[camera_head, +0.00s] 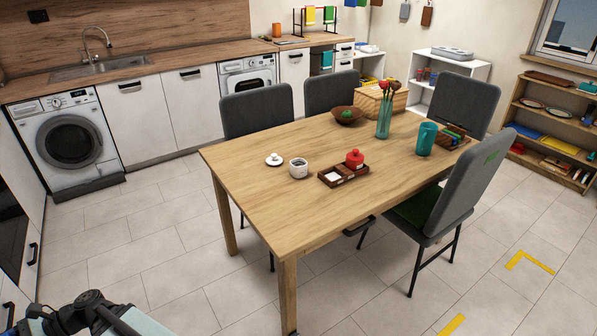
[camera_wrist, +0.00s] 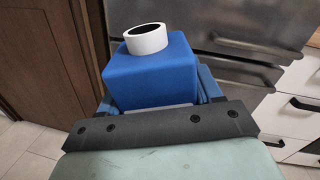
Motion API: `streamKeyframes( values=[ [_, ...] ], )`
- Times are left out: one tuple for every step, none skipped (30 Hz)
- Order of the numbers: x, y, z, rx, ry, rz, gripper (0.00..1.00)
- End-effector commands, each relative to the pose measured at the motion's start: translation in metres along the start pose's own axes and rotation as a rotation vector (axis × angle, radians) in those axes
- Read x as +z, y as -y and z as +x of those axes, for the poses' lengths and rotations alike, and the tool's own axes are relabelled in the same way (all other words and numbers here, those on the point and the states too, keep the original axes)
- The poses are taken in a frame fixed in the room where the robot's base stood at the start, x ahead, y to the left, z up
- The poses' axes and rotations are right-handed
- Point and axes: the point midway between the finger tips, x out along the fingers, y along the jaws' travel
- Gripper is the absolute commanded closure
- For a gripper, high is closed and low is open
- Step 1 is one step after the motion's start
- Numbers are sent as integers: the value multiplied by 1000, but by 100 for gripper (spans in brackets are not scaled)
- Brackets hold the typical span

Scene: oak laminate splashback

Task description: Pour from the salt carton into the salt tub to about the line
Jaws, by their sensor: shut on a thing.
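The salt carton (camera_wrist: 150,72) is a blue box with a round white spout (camera_wrist: 147,38) on its top, seen close up in the wrist view. My gripper (camera_wrist: 155,98) is shut on it, with a blue finger at each side of the box. The carton does not show in the head view. A small white open pot (camera_head: 298,169), which looks like the salt tub, stands on the table in the head view. A white lid with a knob (camera_head: 274,159) lies to its left. The tub's line and its level inside cannot be made out.
On the wooden table (camera_head: 240,175) stand a compartment tray (camera_head: 331,179) with a red pot (camera_head: 354,159), a teal cup (camera_head: 427,139), a glass vase (camera_head: 384,122) and a brown bowl (camera_head: 347,115). Grey chairs (camera_head: 257,110) surround it. The table's near left part is clear.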

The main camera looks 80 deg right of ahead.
Motion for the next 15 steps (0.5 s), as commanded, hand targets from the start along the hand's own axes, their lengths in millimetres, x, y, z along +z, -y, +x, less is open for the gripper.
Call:
streamKeyframes(
  values=[
    [-1, 4, 0, 0, 1, 0, 82],
    [-1, 6, 0, 0, 1, 0, 82],
    [-2, 6, 0, 0, 1, 0, 82],
    [-2, 7, 0, 0, 1, 0, 82],
    [-1, 6, 0, 0, 1, 0, 82],
    [-1, 6, 0, 0, 1, 0, 82],
    [-1, 6, 0, 0, 1, 0, 82],
    [-1, 6, 0, 0, 1, 0, 82],
    [-1, 6, 0, 0, 1, 0, 82],
    [-1, 6, 0, 0, 1, 0, 82],
    [-1, 6, 0, 0, 1, 0, 82],
    [-1, 5, 0, 0, 1, 0, 82],
    [-1, 4, 0, 0, 1, 0, 82],
    [0, 3, 0, 0, 1, 0, 82],
    [0, 1, 0, 0, 1, 1, 82]
  ],
)
